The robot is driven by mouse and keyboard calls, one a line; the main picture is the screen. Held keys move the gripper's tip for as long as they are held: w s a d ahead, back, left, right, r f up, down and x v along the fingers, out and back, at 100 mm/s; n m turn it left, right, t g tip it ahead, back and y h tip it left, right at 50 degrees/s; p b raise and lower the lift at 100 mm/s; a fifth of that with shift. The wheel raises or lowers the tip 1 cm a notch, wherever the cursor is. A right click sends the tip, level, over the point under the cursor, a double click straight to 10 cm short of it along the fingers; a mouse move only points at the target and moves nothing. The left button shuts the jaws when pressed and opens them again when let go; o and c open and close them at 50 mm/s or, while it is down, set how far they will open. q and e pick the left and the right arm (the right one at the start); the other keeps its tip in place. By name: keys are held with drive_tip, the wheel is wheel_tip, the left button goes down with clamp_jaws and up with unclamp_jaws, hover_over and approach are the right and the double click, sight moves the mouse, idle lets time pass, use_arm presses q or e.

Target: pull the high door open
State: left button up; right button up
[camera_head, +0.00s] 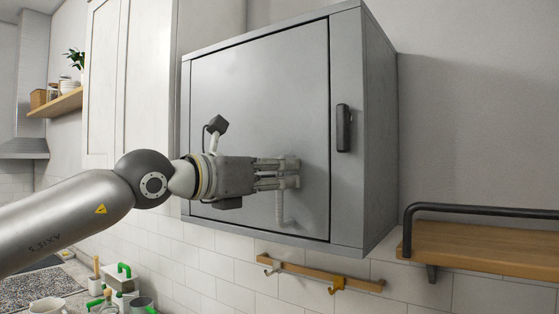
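A grey metal wall cabinet (381,130) hangs high on the wall, with a flat grey door (265,80) on its front. The door looks shut, flush with the frame. A pale, slim vertical bar that looks like a handle (281,207) shows on the door's lower middle, its upper part hidden behind my fingers. My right gripper is out of view.
A wooden hook rail (318,276) is on the tiles below the cabinet. A wooden shelf with a black rail (482,247) is at right. A white cupboard (130,80) stands left of the cabinet. Bottles and bowls sit on the counter at lower left.

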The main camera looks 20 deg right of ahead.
use_arm(q)
drive_tip(key=shift+w+d, duration=0.1)
drive_tip(key=shift+d, duration=0.15)
drive_tip(key=shift+c, duration=0.4)
clamp_jaws()
drive_tip(key=shift+a, duration=0.1)
